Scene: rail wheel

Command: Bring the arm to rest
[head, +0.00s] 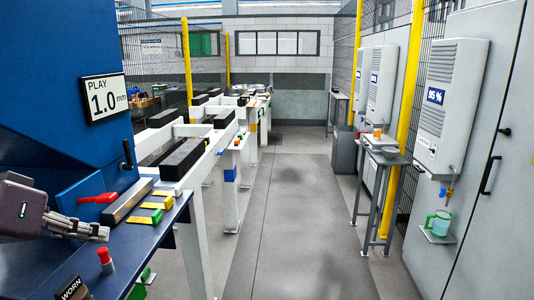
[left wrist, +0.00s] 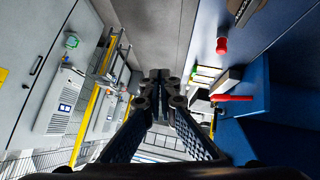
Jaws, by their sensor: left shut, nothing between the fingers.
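My left gripper (head: 104,234) reaches in from the left edge over the near end of the blue bench (head: 150,250). Its fingers are closed together with nothing between them. In the left wrist view its fingertips (left wrist: 165,80) meet in the middle of the picture. The gripper is apart from the items on the bench. My right gripper is in neither view.
A red-topped stamp (head: 105,258), a red handle (head: 98,199), a grey bar (head: 127,200) and yellow gauges (head: 143,220) lie close by. A blue machine (head: 60,90) rises behind. White rails (head: 194,158) stand beyond. The aisle floor (head: 290,215) is clear.

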